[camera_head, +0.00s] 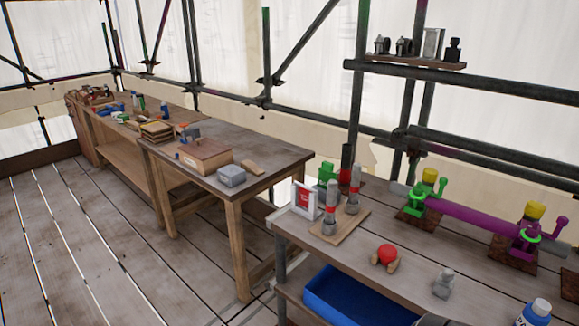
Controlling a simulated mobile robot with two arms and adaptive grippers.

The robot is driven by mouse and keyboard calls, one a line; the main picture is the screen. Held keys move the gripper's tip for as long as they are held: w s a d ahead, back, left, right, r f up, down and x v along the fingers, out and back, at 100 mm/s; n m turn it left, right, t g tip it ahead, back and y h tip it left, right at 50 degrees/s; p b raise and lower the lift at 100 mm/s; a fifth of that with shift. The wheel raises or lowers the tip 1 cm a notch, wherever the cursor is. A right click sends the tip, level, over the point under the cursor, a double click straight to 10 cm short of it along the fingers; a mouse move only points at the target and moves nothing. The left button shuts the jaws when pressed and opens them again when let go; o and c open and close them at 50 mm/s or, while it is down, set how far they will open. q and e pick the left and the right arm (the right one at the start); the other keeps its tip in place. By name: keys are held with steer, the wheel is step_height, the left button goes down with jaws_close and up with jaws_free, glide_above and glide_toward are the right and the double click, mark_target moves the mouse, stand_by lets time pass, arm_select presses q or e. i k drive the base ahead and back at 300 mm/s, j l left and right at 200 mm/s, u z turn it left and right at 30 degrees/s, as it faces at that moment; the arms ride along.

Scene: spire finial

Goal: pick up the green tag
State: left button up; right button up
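No thing in view can be told for certain as the green tag. A purple pipe (472,220) lies across the back of the right-hand bench, held by two clamp stands. Another green ring-like piece (536,237) is at the right stand. A green blocky object (327,174) stands at the bench's left end, partly behind a white-framed red sign (304,199).
A blue bin (345,297) sits below. Another workbench (275,153) stands left; the plank floor (95,255) is clear.

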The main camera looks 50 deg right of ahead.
mark_target(326, 172)
steer(key=i+j+z, duration=0.1)
steer(key=i+z, duration=0.3)
steer(key=i+j+z, duration=0.25)
steer(key=i+z, duration=0.2)
steer(key=i+j+z, duration=0.8)
steer(key=j, duration=0.2)
steer(key=i, duration=0.05)
